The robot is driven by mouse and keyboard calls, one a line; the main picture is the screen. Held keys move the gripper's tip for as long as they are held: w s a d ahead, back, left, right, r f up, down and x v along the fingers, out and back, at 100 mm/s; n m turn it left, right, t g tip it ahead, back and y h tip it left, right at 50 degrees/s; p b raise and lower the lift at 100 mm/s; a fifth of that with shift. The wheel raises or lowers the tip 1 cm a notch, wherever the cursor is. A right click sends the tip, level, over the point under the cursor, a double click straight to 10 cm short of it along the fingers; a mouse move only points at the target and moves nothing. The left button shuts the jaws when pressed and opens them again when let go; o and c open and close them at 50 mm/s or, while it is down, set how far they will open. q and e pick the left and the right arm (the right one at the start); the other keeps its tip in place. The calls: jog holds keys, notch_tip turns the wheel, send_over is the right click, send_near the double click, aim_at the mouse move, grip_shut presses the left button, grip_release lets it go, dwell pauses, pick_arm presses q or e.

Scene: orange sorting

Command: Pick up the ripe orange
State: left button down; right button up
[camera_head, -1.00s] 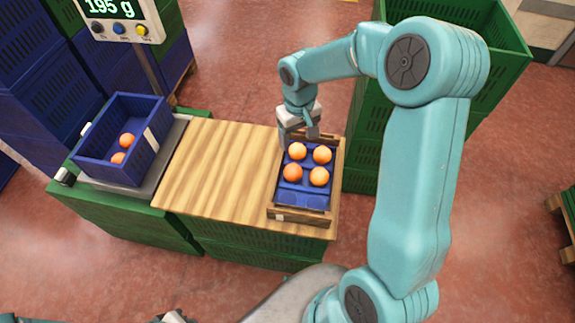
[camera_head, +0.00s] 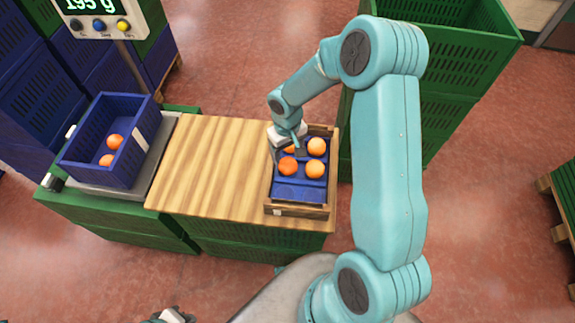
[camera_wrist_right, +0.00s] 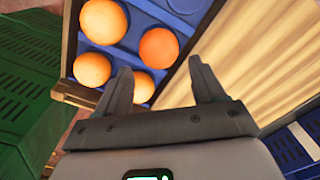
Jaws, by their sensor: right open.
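Several oranges sit in a blue-lined wooden tray (camera_head: 298,211). The deepest-coloured orange (camera_head: 288,166) is in the front left place of the group. It also shows in the right wrist view (camera_wrist_right: 158,48), beyond and between my fingertips. My right gripper (camera_head: 287,155) is above the tray's left side, and partly covers the back left orange (camera_head: 289,148). In the right wrist view my right gripper (camera_wrist_right: 160,68) has its fingers apart, with nothing between them. Only a small part of my left gripper (camera_head: 172,316) shows at the bottom edge; its fingers are not clear.
Paler oranges (camera_head: 316,146) (camera_head: 315,169) sit close on the right. A wooden board (camera_head: 205,170) beside the tray is clear. A blue crate (camera_head: 82,165) with two oranges stands on a scale at left. Green crates (camera_head: 460,70) stand tall behind and right of the tray.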

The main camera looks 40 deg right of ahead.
aim_at(288, 161)
notch_tip(288, 161, down, 5)
jog(key=shift+s+f, duration=0.1)
jog(key=shift+f, duration=0.05)
jog(key=shift+c, duration=0.7)
jog(key=c, duration=0.6)
